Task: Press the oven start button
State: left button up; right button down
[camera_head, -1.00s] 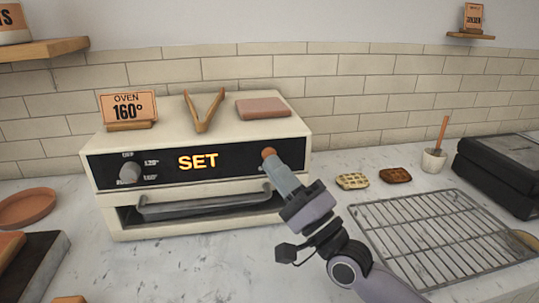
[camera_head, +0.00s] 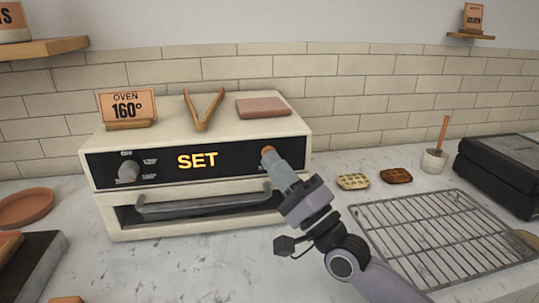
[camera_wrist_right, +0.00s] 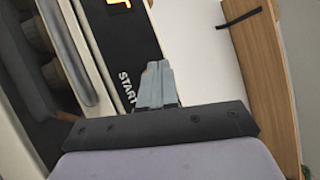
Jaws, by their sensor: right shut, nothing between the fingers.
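The cream oven (camera_head: 205,222) stands on the counter against the tiled wall. Its black front panel (camera_head: 225,178) shows a lit "SET" display (camera_head: 198,160). My right gripper (camera_head: 271,160) is shut and empty at the right end of this panel. A small copper-coloured round piece, which looks like the start button (camera_head: 267,150), peeks out at the fingertips and is mostly hidden by them. In the right wrist view the shut fingers (camera_wrist_right: 156,78) lie right beside the printed "START" label (camera_wrist_right: 127,88). I cannot tell whether they touch the button. My left gripper is out of view.
A knob (camera_head: 128,172) sits at the panel's left, with a handle (camera_head: 205,205) below. An "OVEN 160°" sign (camera_head: 128,107), tongs (camera_head: 204,110) and a pinkish block (camera_head: 262,107) are on top. A wire rack (camera_head: 430,235) and waffles (camera_head: 353,181) lie to the right.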

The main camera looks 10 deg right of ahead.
jog(key=shift+w, duration=0.2)
jog(key=shift+s, duration=0.1)
dwell(0.4)
jog(key=shift+s+p, duration=0.35)
jog(key=shift+s, duration=0.35)
jog(key=shift+s, duration=0.15)
jog(key=s+p, duration=0.2)
jog(key=s, duration=0.2)
jog(key=shift+s, duration=0.4)
